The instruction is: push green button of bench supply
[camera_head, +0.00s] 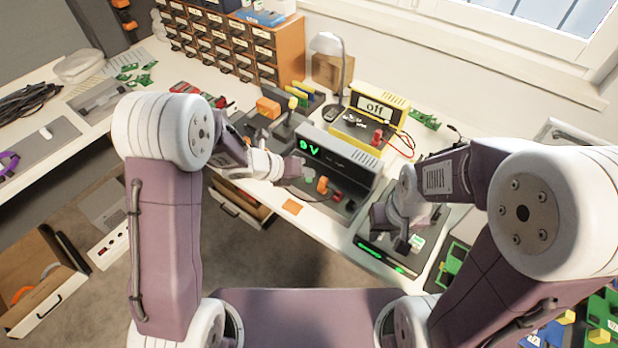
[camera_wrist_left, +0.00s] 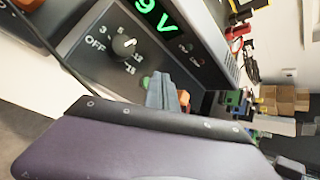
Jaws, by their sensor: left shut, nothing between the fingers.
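The bench supply (camera_head: 345,165) is a grey box with a sloped dark panel and a lit green "9 V" display. It also shows in the left wrist view (camera_wrist_left: 85,50), with a dial (camera_wrist_left: 124,46) marked OFF and numbers. A green button (camera_wrist_left: 146,82) shows beside the dial, partly hidden behind my left gripper (camera_wrist_left: 163,92). In the head view my left gripper (camera_head: 295,168) is shut and empty at the supply's front left. Its fingertips overlap the button's edge in the wrist view; I cannot tell if they touch. My right gripper (camera_head: 403,242) hangs over a dark device, its jaws unclear.
Orange and red parts (camera_head: 323,186) stand on the supply's front. A yellow instrument reading "off" (camera_head: 378,108) stands behind it. The dark device with green lights (camera_head: 385,256) is at the right. A lamp (camera_head: 330,45) and a drawer cabinet (camera_head: 285,50) are at the back.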

